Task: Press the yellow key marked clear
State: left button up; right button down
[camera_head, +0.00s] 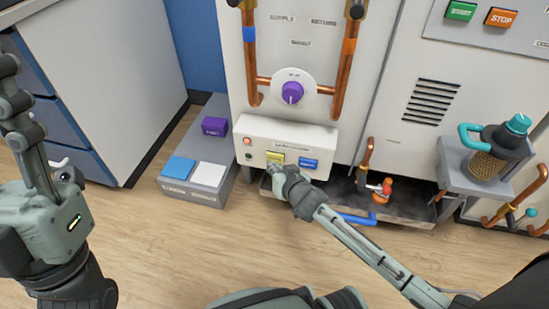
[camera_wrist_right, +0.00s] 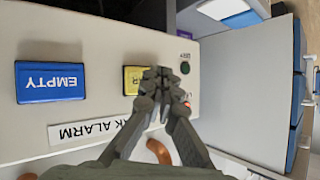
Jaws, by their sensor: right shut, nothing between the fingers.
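The yellow key (camera_head: 275,156) sits on the white panel box, left of a blue key (camera_head: 308,163). It also shows in the right wrist view (camera_wrist_right: 131,80), with only the end of its label readable. My right gripper (camera_head: 273,167) is shut and empty, with its tips at the yellow key. In the wrist view its fingertips (camera_wrist_right: 160,76) cover one side of the key. I cannot tell whether they touch it. My left gripper (camera_head: 16,100) is at the left edge, away from the panel, its fingers unclear.
The panel also carries a red lamp (camera_head: 248,141) and a dark green round part (camera_wrist_right: 185,67). A purple knob (camera_head: 292,92) and copper pipes are above. A grey floor box (camera_head: 221,190) with blue, white and purple blocks stands left. A teal-handled flask (camera_head: 502,142) stands right.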

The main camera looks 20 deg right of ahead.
jog(key=shift+w+d, duration=0.15)
jog(key=shift+w, duration=0.15)
jog(key=shift+w+d, duration=0.3)
jog(key=shift+w, duration=0.05)
dwell(0.8)
jog(key=shift+s+a+p, duration=0.5)
jog(key=shift+s+p, duration=0.05)
jog(key=shift+s, duration=0.15)
jog(key=shift+s, duration=0.1)
